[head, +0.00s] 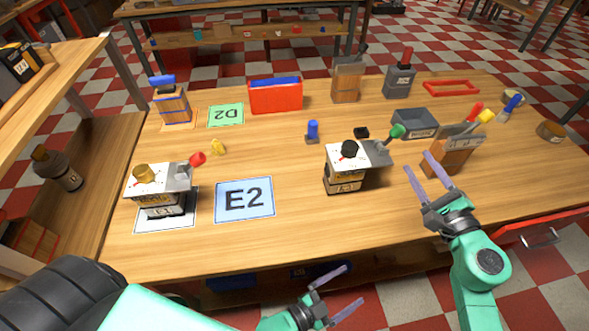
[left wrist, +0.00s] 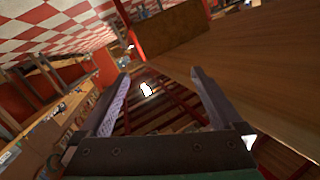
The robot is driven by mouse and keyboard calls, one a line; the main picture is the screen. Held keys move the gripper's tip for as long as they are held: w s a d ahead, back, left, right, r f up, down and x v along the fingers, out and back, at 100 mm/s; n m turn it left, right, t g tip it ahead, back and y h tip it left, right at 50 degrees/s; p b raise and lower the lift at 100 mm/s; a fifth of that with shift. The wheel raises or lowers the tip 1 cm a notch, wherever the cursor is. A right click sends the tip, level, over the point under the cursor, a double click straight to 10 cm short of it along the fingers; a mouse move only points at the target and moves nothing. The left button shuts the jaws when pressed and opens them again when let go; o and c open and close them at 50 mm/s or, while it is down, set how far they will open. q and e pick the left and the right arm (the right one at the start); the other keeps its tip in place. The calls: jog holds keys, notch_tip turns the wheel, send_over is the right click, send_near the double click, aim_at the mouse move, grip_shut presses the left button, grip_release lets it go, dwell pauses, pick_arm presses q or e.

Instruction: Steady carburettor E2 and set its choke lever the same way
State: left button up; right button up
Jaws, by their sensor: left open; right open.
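A carburettor with a black cap and a green-knobbed lever (head: 345,180) stands upright right of the blue E2 card (head: 262,210), which is bare. Its lever points right and slightly up; its label is too small to read surely. Another carburettor (head: 160,197), with a brass cap, stands on a white card at the left; its red-knobbed lever points right and up. My right gripper (head: 418,161) is open and empty, right of the green-knobbed carburettor and apart from it. My left gripper (head: 352,286) is open and empty in front of the table's front edge; the left wrist view (left wrist: 160,73) shows nothing between its fingers.
A wooden block with tools (head: 447,158) stands just beyond my right gripper. A grey tray (head: 415,123), a blue-topped item (head: 312,131), a red bin (head: 275,97) and a green D2 card (head: 226,115) lie further back. The tabletop between the E2 card and the front edge is clear.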

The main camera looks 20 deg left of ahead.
pick_arm(q)
jog(key=s+d+r+m+t+h, duration=0.15)
jog(key=r+t, duration=0.25)
jog(key=r, duration=0.8)
jog(key=d+r+n+t+h, duration=0.1)
jog(key=d+r+t+h, duration=0.2)
jog(key=r, duration=1)
jog(key=w+a+r+m+h, duration=0.1)
jog(key=w+a+r+m, duration=0.2)
jog(key=w+a+m, duration=0.7)
jog(key=w+a+r+m+h, duration=0.1)
jog(key=w+a+r+m, duration=0.35)
jog(key=w+a, duration=0.8)
jog(key=m+g+y, duration=0.2)
jog(key=m+g, duration=0.9)
jog(key=m, duration=1)
send_near(349, 163)
jog(key=a+f, duration=0.4)
jog(key=shift+h, duration=0.25)
jog(key=x, duration=1.4)
jog(key=shift+w+d+r, duration=0.15)
jog(key=shift+w+r, duration=0.1)
jog(key=shift+w, duration=0.25)
